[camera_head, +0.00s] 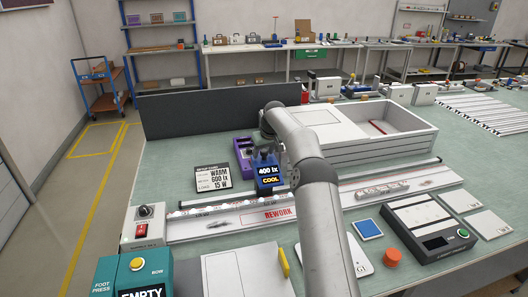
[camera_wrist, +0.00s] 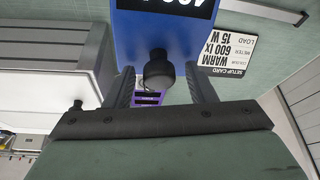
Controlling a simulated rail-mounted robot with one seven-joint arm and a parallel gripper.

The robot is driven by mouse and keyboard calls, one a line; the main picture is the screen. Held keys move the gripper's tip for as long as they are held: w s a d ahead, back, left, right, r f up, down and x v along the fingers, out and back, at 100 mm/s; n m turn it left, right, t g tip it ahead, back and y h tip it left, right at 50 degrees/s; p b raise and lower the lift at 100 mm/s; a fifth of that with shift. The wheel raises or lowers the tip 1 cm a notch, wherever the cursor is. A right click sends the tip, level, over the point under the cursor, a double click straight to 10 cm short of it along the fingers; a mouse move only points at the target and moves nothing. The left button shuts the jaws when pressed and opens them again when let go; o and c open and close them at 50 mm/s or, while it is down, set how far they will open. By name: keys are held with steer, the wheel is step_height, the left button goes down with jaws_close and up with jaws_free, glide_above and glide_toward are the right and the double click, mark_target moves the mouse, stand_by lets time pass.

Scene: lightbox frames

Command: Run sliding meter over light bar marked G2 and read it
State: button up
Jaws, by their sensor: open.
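The blue meter (camera_head: 269,176) stands behind the left part of the long light-bar track (camera_head: 215,222). Its display reads "400 lx" and "COOL". In the wrist view the blue meter (camera_wrist: 140,30) fills the top, with a black round knob (camera_wrist: 158,70) on it. My gripper (camera_wrist: 159,78) is open, one finger on each side of the knob; I cannot tell whether either finger touches it. In the head view my gripper is mostly hidden behind the meter and my arm. Small lit lamps show along the track's left part. I cannot read a G2 mark.
A setup card (camera_head: 212,179) reads "WARM 600 lx 15 W". A purple device (camera_head: 243,158) stands behind the meter. A red "REWORK" label (camera_head: 278,216) lies at the track's front. A white tray (camera_head: 390,125) stands behind, and a G1 plate (camera_head: 348,257) lies in front.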

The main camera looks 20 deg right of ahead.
steer(key=b+v, duration=0.3)
steer(key=v, duration=1.4)
steer(key=shift+r, duration=0.3)
steer(key=shift+a, duration=0.1)
steer(key=s+a+g+h, duration=0.1)
steer(key=s+a+g, duration=0.1)
steer(key=s+a, duration=1.2)
steer(key=s+f, duration=0.5)
steer(key=s, duration=0.6)
steer(key=s+f+m+g+b, duration=0.1)
steer(key=s+f, duration=0.4)
steer(key=s, duration=0.7)
steer(key=s+f+m, duration=0.1)
steer(key=s+f, duration=0.4)
steer(key=s, duration=0.7)
steer(key=shift+g, duration=0.3)
